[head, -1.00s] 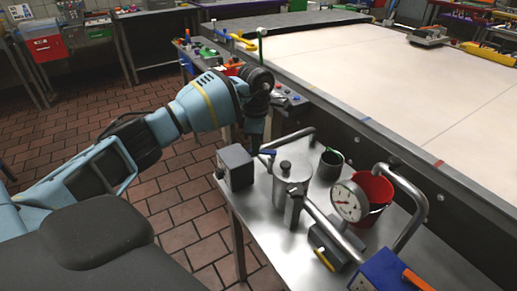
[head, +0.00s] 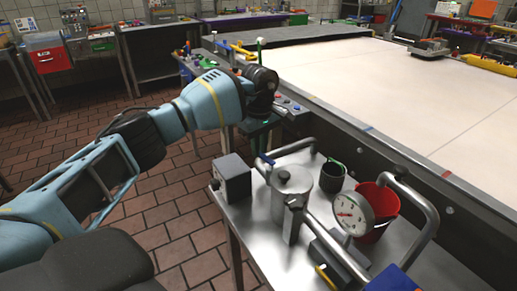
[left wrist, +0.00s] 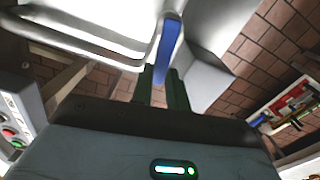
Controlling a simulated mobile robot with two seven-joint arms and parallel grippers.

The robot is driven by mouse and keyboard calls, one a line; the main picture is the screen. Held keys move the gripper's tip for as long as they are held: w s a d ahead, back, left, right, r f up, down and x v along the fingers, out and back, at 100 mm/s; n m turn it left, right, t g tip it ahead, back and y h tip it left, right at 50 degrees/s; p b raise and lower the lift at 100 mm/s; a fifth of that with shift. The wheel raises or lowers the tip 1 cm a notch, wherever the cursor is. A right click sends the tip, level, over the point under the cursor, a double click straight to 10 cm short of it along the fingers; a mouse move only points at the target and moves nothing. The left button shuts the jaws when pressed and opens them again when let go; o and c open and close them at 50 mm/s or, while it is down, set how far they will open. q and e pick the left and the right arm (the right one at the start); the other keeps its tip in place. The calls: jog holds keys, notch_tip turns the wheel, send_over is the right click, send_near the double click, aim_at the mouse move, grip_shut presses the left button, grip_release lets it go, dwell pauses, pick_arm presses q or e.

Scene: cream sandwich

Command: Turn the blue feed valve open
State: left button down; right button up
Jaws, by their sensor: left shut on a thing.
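The blue feed valve handle (head: 266,158) is a small blue lever at the left of a steel lidded pot (head: 290,195), on the pipework over a steel table. In the left wrist view the blue handle (left wrist: 169,42) stands between the dark fingers of my left gripper (left wrist: 163,74), which is shut on it. In the head view my left gripper (head: 261,138) reaches down to the handle from above; its fingertips are small and partly hidden there. My right gripper is not in view.
A grey box (head: 233,178) stands left of the pot. A dark cup (head: 332,177), a pressure gauge (head: 352,214), a red bucket (head: 385,200) and curved pipes crowd the right. A large pale table (head: 400,90) lies behind. Open tiled floor is at left.

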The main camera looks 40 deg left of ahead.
pick_arm(q)
jog(key=shift+w+m, duration=0.1)
jog(key=shift+m, duration=0.2)
jog(key=c, duration=1.4)
grip_release()
jog(key=shift+o, duration=0.2)
jog(key=shift+r, duration=0.1)
notch_tip(320, 180, up, 8)
jog(key=shift+f, duration=0.2)
jog(key=shift+f, duration=0.1)
